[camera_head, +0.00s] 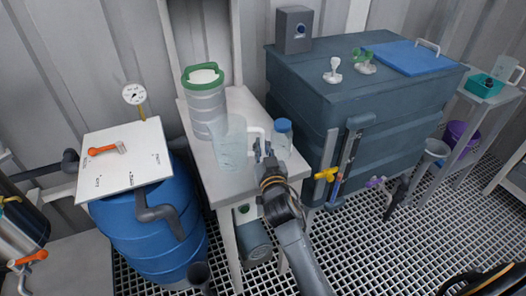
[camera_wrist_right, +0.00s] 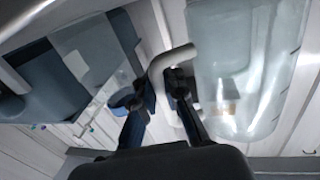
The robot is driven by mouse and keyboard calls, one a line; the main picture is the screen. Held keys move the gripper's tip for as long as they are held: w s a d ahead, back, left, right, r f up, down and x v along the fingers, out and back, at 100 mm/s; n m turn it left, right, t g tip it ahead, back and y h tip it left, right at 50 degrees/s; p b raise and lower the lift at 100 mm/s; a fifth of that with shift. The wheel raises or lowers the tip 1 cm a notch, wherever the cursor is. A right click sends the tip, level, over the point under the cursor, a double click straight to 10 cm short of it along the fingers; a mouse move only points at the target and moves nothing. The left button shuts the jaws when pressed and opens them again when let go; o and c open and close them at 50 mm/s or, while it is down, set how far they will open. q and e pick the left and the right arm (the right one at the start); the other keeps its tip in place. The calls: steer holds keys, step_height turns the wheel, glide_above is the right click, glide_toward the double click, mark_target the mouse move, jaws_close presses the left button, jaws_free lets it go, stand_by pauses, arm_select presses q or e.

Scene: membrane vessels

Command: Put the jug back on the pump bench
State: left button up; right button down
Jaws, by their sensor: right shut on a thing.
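The jug (camera_head: 230,143) is clear, pale and open-topped, with a white handle on its right side. It is upright over the small white pump bench (camera_head: 206,155); whether its base touches the top, I cannot tell. My right gripper (camera_head: 264,152) is shut on the jug's handle. In the right wrist view the white handle (camera_wrist_right: 160,62) passes between the fingers (camera_wrist_right: 155,95), and the jug's body (camera_wrist_right: 240,65) fills the right side. My left gripper is not in view.
A grey canister with a green rim (camera_head: 207,102) stands behind the jug on the bench. A blue-capped bottle (camera_head: 283,136) stands close right of my right gripper. A blue barrel (camera_head: 155,235) is at left, a large grey tank (camera_head: 335,105) at right.

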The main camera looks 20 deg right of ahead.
step_height(320, 180, down, 2)
steer(key=shift+w+d+f+b, duration=0.1)
steer(key=shift+b, duration=0.3)
steer(key=shift+w+d+f, duration=0.1)
steer(key=shift+w, duration=0.05)
steer(key=shift+s+r, duration=0.2)
steer(key=shift+r, duration=0.05)
steer(key=shift+f, duration=0.2)
steer(key=c, duration=1.4)
jaws_free()
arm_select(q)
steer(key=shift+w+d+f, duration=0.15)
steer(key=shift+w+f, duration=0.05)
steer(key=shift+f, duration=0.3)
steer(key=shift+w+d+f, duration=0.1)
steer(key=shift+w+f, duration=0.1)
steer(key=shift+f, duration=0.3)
arm_select(e)
steer(key=shift+r, duration=0.1)
